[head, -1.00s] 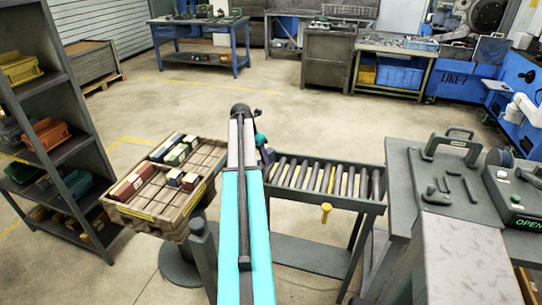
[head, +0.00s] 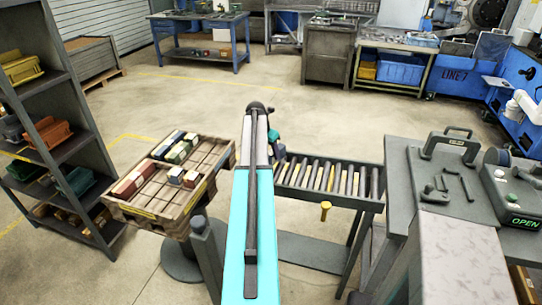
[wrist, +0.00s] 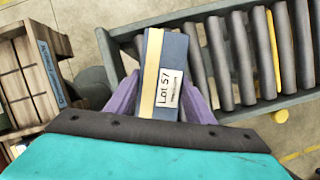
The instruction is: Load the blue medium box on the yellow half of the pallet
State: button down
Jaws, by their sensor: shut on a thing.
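In the wrist view my gripper (wrist: 160,98) is shut on a dark blue box (wrist: 178,50) with a yellow stripe and a "Lot 57" label. A purple finger shows on each side of it. The box is beside the end of the roller conveyor, over its edge in this view; its height is unclear. In the head view my arm mostly hides gripper and box. The wooden pallet (head: 213,160) stands left of my arm, with a yellow strip on its near edge. The pallet (wrist: 30,80) shows a blue strip at the wrist view's left.
The roller conveyor (head: 325,180) is right of my arm. A grey bench (head: 440,200) stands further right. A shelf rack (head: 60,130) stands left of the pallet.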

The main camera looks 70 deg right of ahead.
jog(key=shift+f+p, duration=0.6)
jog(key=shift+f, duration=0.8)
jog(key=shift+f, duration=0.1)
jog(key=c, duration=0.8)
grip_release()
jog(key=shift+c, duration=0.2)
jog(key=shift+b+v, duration=1.55)
jog(key=shift+v, duration=4.5)
